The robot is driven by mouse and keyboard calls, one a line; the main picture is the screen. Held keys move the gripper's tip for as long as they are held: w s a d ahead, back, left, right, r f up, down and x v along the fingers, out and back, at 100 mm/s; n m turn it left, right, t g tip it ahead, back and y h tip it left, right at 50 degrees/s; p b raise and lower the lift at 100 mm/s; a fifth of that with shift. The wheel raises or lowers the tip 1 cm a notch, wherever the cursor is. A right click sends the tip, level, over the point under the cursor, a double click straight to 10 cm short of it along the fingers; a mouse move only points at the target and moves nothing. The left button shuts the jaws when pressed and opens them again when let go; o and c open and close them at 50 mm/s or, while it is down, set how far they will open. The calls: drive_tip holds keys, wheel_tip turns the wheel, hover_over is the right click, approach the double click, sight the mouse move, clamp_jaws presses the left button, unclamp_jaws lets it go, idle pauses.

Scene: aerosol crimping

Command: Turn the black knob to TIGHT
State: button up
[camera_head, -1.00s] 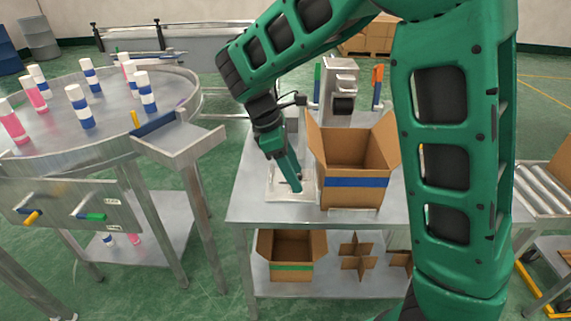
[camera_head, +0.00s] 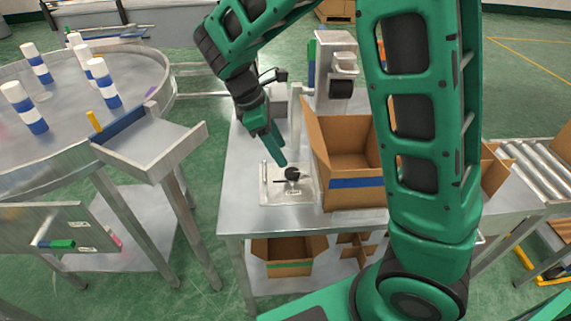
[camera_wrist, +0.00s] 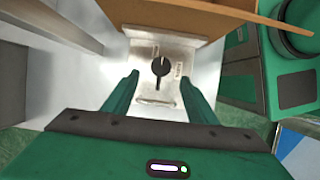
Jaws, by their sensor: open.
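The black knob (camera_head: 291,174) sits on a pale metal plate (camera_head: 270,194) on the table, left of the cardboard box. In the wrist view the knob (camera_wrist: 161,67) has a white pointer line toward the top of the picture. Small lettering stands on the plate at the knob's right and left, too small to read surely. My gripper (camera_head: 281,163) is above and just behind the knob in the head view. In the wrist view my gripper (camera_wrist: 160,84) has its two green fingers wide apart, with the knob between and beyond their tips, untouched.
An open cardboard box (camera_head: 352,196) with a blue band stands close right of the plate. A grey machine (camera_head: 337,70) stands behind. A round table (camera_head: 70,110) with blue-and-white cans and a metal chute (camera_head: 150,150) is at left. A roller conveyor (camera_head: 535,165) is at right.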

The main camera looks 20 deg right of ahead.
sight(291, 171)
drive_tip(key=x, duration=0.7)
drive_tip(key=shift+s+f, duration=0.1)
drive_tip(key=shift+f, duration=0.2)
drive_tip(key=c, duration=1.1)
